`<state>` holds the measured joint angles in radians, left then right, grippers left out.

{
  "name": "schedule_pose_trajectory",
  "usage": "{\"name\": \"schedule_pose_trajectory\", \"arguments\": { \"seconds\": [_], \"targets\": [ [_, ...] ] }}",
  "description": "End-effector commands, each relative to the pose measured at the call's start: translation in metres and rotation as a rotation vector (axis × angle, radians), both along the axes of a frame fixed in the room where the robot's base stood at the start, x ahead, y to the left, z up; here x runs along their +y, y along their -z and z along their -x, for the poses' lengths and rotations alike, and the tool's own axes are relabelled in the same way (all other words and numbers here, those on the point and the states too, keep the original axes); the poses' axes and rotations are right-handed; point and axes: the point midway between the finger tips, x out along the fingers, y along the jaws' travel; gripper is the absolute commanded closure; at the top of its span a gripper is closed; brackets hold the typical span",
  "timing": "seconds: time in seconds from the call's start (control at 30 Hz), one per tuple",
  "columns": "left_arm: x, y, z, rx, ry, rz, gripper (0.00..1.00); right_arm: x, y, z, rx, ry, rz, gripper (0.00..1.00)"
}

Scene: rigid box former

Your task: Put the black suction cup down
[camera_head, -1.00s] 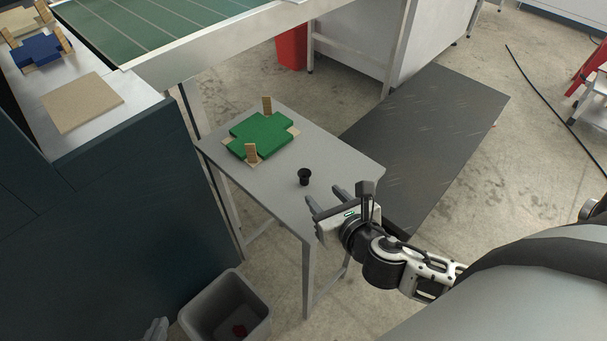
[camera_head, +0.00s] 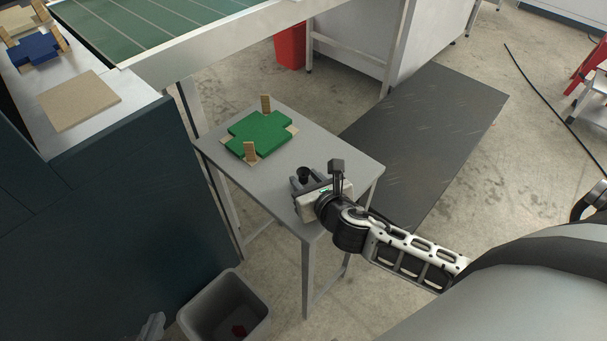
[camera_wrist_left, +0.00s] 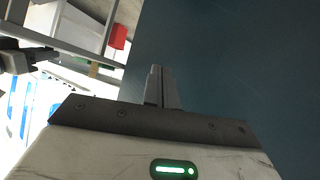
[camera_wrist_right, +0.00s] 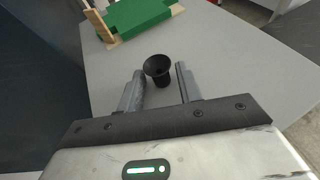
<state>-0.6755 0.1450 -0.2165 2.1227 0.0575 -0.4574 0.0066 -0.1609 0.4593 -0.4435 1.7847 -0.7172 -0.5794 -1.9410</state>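The black suction cup (camera_head: 304,174) stands upright on the small grey table (camera_head: 222,163). In the right wrist view the cup (camera_wrist_right: 158,68) is between and just beyond the tips of my right gripper (camera_wrist_right: 160,75). The right gripper is open, with a finger on each side of the cup and gaps showing. In the head view my right gripper (camera_head: 308,183) is low over the table near its front right edge. My left gripper (camera_head: 153,326) is at the bottom edge of the head view. In the left wrist view its fingers (camera_wrist_left: 161,85) are together and hold nothing visible.
A green cross-shaped piece (camera_head: 260,134) with upright wooden blocks sits on the table behind the cup. A grey bin (camera_head: 226,308) with something red inside stands below. A dark cabinet (camera_head: 100,210) is at left, with a tan board (camera_head: 79,104) on its top.

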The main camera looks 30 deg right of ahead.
Motion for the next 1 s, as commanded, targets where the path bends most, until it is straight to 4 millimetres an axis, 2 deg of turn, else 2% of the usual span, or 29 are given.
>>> {"name": "schedule_pose_trajectory", "arguments": {
  "seconds": [0.03, 0.1, 0.6, 0.73, 0.83, 1.0],
  "targets": [
    [0.000, 0.000, 0.000, 0.000, 0.000, 0.000, 1.00, 0.000, 0.000, 0.000, 0.000, 0.000, 0.000, 0.80],
    [0.000, 0.000, 0.000, 0.000, -0.001, 0.001, 1.00, 0.000, 0.000, 0.000, 0.000, 0.000, 0.000, 0.99],
    [0.000, 0.001, 0.001, 0.006, -0.002, -0.001, 1.00, 0.000, -0.005, 0.000, 0.000, -0.001, 0.002, 1.00],
    [0.001, -0.002, 0.002, 0.012, -0.001, -0.007, 1.00, 0.000, -0.018, 0.000, -0.003, -0.002, 0.003, 1.00],
    [0.001, -0.006, 0.003, 0.015, -0.001, -0.015, 1.00, -0.001, -0.036, 0.000, -0.004, -0.002, 0.003, 1.00],
    [0.003, -0.011, 0.005, 0.022, 0.002, -0.033, 1.00, 0.014, -0.070, 0.027, -0.001, -0.004, 0.000, 1.00]
  ]
}}
